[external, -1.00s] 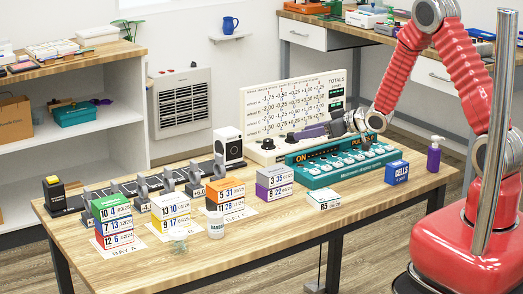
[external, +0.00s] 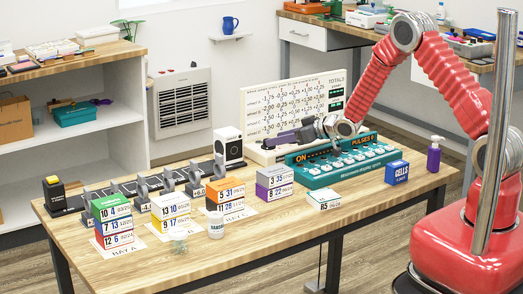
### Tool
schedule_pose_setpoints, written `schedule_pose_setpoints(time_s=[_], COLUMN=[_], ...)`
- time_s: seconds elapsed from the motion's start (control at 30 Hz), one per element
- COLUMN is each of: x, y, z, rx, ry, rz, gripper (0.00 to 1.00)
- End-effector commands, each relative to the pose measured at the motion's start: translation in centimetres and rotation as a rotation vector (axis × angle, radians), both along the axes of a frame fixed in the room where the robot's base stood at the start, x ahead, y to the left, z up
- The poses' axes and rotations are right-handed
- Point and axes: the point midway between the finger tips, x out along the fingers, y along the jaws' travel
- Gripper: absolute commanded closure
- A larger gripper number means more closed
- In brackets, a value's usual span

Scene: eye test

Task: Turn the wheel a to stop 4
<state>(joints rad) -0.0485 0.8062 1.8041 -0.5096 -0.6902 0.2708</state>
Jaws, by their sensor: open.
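My gripper (external: 272,143) reaches in from the right, low at the foot of the white totals board (external: 292,108). Its purple and dark fingers are over the board's base, where dark round knobs sit. The fingers now hide most of that area. The jaws are open; I cannot tell whether they touch a knob or stand around one. No label "a" or stop number is readable, so I cannot tell which knob is wheel a or where it is set.
A teal pulse panel (external: 343,161) with several switches stands under my wrist, close in front of the board. A blue cells box (external: 397,173) and purple bottle (external: 433,156) stand right. Numbered block stacks (external: 113,222) and a dark rail of grey rings (external: 142,190) fill the left.

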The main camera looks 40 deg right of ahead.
Motion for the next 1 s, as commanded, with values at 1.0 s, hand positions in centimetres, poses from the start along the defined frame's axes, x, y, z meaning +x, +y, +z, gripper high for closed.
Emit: schedule_pose_setpoints(time_s=[1.0], x=[2.7], y=[1.1], z=[-1.2], rx=[0.000], ry=[0.001], rz=[0.000], gripper=[0.81])
